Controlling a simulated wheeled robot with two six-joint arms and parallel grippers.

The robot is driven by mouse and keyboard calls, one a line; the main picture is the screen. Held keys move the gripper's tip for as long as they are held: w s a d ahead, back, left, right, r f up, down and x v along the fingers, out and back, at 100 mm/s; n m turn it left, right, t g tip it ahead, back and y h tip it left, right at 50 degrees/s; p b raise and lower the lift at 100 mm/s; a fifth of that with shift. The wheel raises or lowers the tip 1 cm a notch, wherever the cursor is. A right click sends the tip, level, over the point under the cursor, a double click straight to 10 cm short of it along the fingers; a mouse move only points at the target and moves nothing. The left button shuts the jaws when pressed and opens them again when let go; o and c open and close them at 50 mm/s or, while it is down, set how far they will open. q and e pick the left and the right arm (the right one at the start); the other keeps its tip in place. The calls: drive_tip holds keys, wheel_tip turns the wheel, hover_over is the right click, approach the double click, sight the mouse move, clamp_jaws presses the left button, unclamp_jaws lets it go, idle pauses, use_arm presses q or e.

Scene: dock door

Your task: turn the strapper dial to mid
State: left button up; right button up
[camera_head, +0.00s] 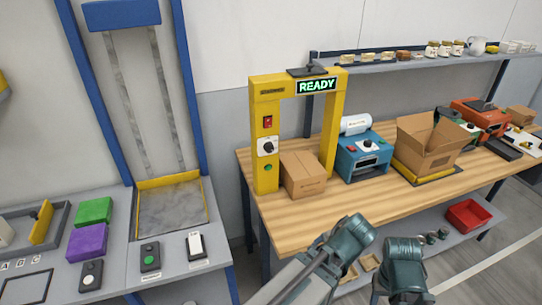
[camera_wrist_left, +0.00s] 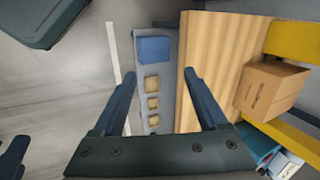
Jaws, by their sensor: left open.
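The strapper is a yellow arch (camera_head: 265,100) with a lit READY sign (camera_head: 317,86) on its top bar, standing on the wooden bench. Its dial (camera_head: 268,147) is a black knob on a white plate on the left post, between a red switch (camera_head: 267,122) above and a green button (camera_head: 268,168) below. The dial's exact pointer direction is too small to tell. My left gripper (camera_wrist_left: 160,75) is open and empty in the left wrist view, apart from the strapper. Its fingers cannot be made out in the head view. My right gripper's fingers do not show.
A carton (camera_head: 303,174) stands within the arch; it also shows in the wrist view (camera_wrist_left: 268,90). A blue machine (camera_head: 362,158) and an open carton (camera_head: 428,145) stand to its right. The bench (camera_head: 300,225) is bare in front. A control console lies left, beyond a gap.

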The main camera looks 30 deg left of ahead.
use_arm(q)
drive_tip(key=w+a+m+t+y+b, duration=0.1)
drive_tip(key=w+a+m+t+y, duration=0.1)
drive_tip(key=w+a+m, duration=0.3)
drive_tip(key=m+t+y+b, duration=0.6)
drive_tip(key=m+t+y, duration=0.2)
drive_tip(key=m, duration=0.6)
approach(270, 150)
drive_tip(key=shift+g, duration=0.3)
drive_tip(key=x, duration=0.8)
drive_tip(key=shift+w+a+r, duration=0.25)
drive_tip(key=shift+w, duration=0.1)
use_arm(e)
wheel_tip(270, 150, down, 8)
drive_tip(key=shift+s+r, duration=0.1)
use_arm(q)
clamp_jaws()
